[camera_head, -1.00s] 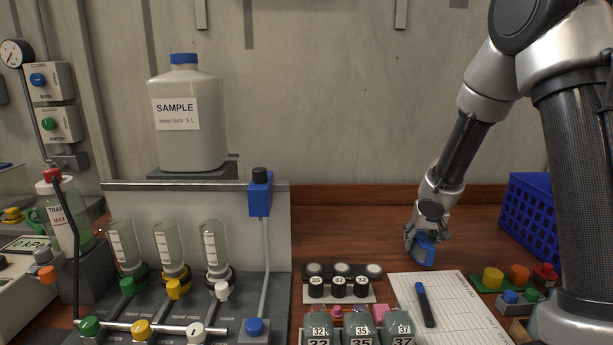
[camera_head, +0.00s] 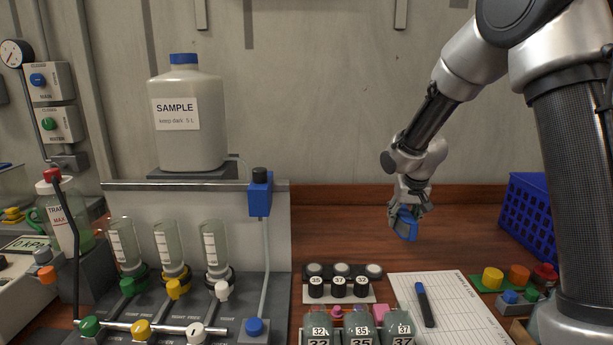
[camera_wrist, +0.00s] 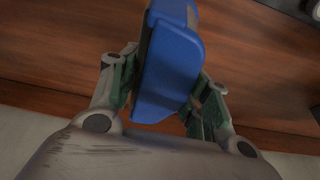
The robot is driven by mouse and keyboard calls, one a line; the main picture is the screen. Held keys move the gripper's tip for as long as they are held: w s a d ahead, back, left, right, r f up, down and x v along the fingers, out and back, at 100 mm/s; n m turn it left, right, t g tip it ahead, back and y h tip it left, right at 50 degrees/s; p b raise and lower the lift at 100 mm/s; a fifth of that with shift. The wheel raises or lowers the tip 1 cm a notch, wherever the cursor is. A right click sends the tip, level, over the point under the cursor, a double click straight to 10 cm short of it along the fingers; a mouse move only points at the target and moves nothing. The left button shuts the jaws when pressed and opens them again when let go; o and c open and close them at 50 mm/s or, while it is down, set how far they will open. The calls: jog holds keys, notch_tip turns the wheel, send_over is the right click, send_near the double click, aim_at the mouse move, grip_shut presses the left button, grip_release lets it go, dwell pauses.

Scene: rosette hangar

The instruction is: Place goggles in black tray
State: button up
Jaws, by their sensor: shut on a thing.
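My gripper (camera_head: 408,218) is shut on a blue object (camera_head: 407,226) and holds it above the wooden bench, near the back wall. In the wrist view the blue object (camera_wrist: 172,65) is between the two fingers, with a rounded blue shell and a dark grey side. It may be the goggles, but its full shape does not show. The fingers hide part of it. I cannot make out a black tray in either view.
A sheet of paper (camera_head: 455,310) with a blue marker (camera_head: 424,304) lies below and right of my gripper. Numbered vials (camera_head: 339,287) stand left of it. A blue basket (camera_head: 532,215) is at the right. The bench (camera_head: 340,225) behind the vials is clear.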

aim_at(414, 216)
jog(key=shift+n, duration=0.4)
jog(key=s+f, duration=0.1)
jog(key=f, duration=0.1)
jog(key=s+d+f, duration=0.1)
jog(key=f, duration=0.1)
jog(key=s+f, duration=0.1)
jog(key=f, duration=0.1)
jog(key=shift+d, duration=0.2)
jog(key=shift+s+d+f, duration=0.15)
jog(key=shift+d+f, duration=0.05)
jog(key=shift+r, duration=0.1)
jog(key=shift+d+r, duration=0.1)
jog(key=shift+r, duration=0.5)
notch_tip(414, 216, up, 6)
jog(key=shift+f, duration=0.1)
jog(key=shift+w+a+f+m, duration=0.25)
jog(key=shift+w+f+m, duration=0.25)
jog(key=shift+w+f, duration=0.35)
jog(key=shift+n, duration=0.4)
jog(key=f, duration=0.1)
jog(key=s+f, duration=0.1)
jog(key=f, duration=0.3)
jog(key=shift+s+d+f, duration=0.1)
jog(key=shift+s+f, duration=0.15)
jog(key=shift+s, duration=0.1)
